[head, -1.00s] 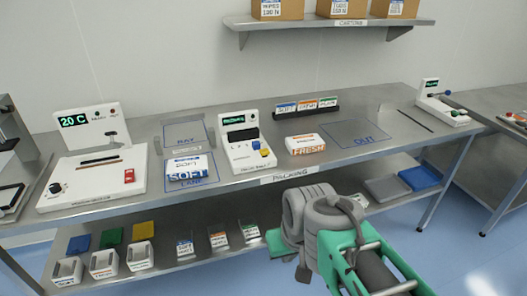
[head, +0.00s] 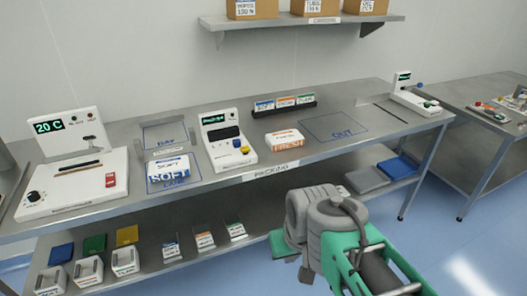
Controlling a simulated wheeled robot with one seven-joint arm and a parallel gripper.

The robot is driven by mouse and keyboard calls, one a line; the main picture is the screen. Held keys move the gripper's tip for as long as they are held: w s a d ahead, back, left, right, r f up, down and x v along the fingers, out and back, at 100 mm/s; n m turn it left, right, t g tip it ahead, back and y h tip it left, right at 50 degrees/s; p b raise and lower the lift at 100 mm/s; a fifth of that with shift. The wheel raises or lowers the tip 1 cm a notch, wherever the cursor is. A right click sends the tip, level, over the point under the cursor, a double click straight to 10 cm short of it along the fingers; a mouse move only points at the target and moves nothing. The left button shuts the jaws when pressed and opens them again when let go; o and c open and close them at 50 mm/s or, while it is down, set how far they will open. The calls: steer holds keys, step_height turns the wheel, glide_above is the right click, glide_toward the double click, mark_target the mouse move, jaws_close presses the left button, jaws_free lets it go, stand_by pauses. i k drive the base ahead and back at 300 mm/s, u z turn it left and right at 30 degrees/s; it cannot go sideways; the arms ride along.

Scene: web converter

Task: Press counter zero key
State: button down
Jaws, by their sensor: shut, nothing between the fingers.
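A white device (head: 226,148) with a lit green display (head: 216,119) stands mid-bench. It has a dark panel, a yellow round key (head: 245,149) and a small blue part beside it. A second white device (head: 411,97) at the bench's right end has a small green display and small coloured knobs. The display text and key labels are too small to read, so I cannot tell which key is the counter zero key. My grey and green arm is at the lower right, in front of the bench and apart from both devices.
A white machine (head: 75,168) reading 20 C stands at the left. A SOFT pack (head: 168,172), a FRESH pack (head: 285,139) and a card rack (head: 283,105) are on the bench (head: 300,167). Another table (head: 478,95) stands right. Blue floor is open there.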

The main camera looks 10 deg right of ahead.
mark_target(245, 150)
steer(key=z, duration=0.9)
steer(key=k, duration=1.2)
steer(key=z, duration=0.8)
steer(key=i, duration=0.4)
steer(key=u, duration=0.6)
steer(key=i, duration=1.25)
steer(key=u, duration=1.6)
steer(key=i, duration=0.8)
steer(key=u, duration=1)
